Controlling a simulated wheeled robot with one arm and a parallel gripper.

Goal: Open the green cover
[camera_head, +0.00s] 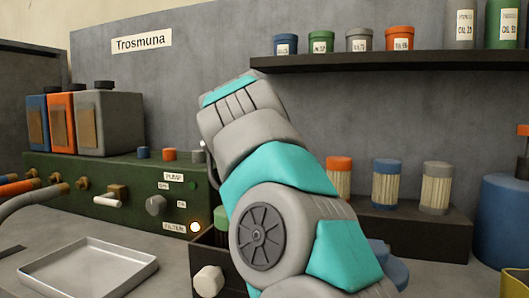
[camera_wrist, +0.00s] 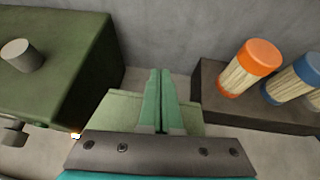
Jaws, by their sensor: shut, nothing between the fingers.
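In the wrist view, my gripper (camera_wrist: 160,100) has its two slim green fingers side by side, shut with nothing between them. A pale green flat surface (camera_wrist: 119,108), which looks like the green cover, lies beneath and on both sides of the fingers. Whether the fingertips touch it I cannot tell. My gripper's grey palm hides its near part. In the head view, a small green part (camera_head: 221,217), possibly the same cover, shows at the left edge of my arm, above a dark box (camera_head: 232,284) with a pale knob (camera_head: 208,281). My arm hides the rest and my gripper.
A dark green pump unit (camera_head: 120,190) with knobs and a lit lamp (camera_head: 195,227) stands left, also in the wrist view (camera_wrist: 60,60). Right is a dark stand (camera_head: 420,232) with several capped filters. A metal tray (camera_head: 90,270) lies front left. A shelf (camera_head: 390,61) holds cans.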

